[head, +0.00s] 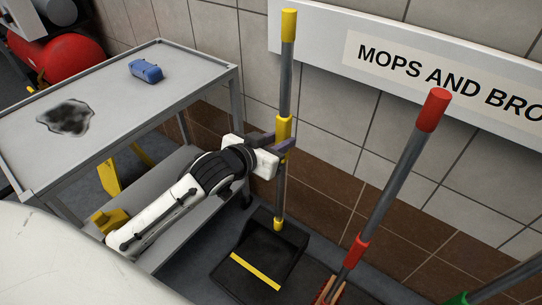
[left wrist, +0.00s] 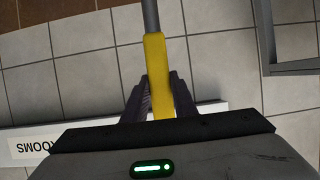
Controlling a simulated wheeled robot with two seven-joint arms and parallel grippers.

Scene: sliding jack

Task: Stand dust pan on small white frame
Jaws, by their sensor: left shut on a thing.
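The dust pan (head: 262,262) is black with a yellow stripe, at the lower middle of the head view. Its long grey handle with yellow grips rises nearly upright from it. My left gripper (head: 283,145) is shut on the middle yellow grip, which shows between its fingers (left wrist: 160,98) in the left wrist view (left wrist: 157,60). The pan is low, at or just above the dark floor; I cannot tell whether it touches. I cannot make out a small white frame on the floor. My right gripper is not in view.
A red-handled broom (head: 400,170) leans close to the right of the pan. A white sign (head: 430,62) is on the tiled wall behind. A green item (head: 460,298) is at lower right.

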